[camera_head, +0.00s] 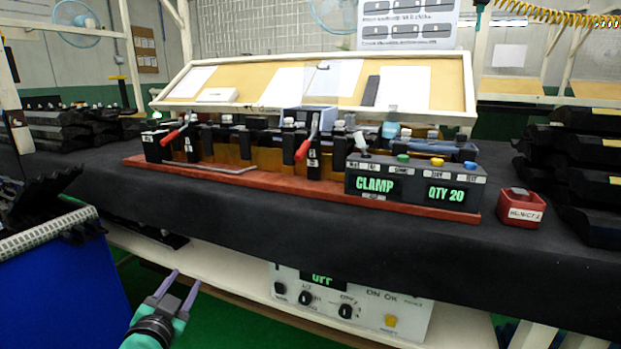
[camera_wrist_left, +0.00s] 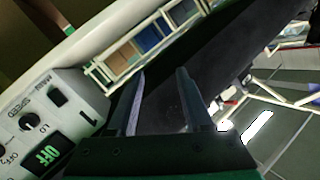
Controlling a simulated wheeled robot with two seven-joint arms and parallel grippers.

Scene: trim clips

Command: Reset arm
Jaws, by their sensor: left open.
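My left gripper (camera_head: 180,287) is at the lower left of the head view, in front of the bench's front edge and below its top. Its two purple-grey fingers are apart with nothing between them. The fingers also show apart and empty in the left wrist view (camera_wrist_left: 160,90). My right gripper is not in either view. A clamp fixture on a red base (camera_head: 250,180) stands on the black bench top (camera_head: 300,228). It has two red-handled levers and a control box (camera_head: 412,182) reading "CLAMP" and "QTY 20".
A white control panel (camera_head: 350,303) reading "OFF" sits under the bench; it also shows in the wrist view (camera_wrist_left: 50,125). A blue bin (camera_head: 65,285) holding dark parts stands at left. A red box (camera_head: 520,207) and stacked black trays (camera_head: 585,170) are at right.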

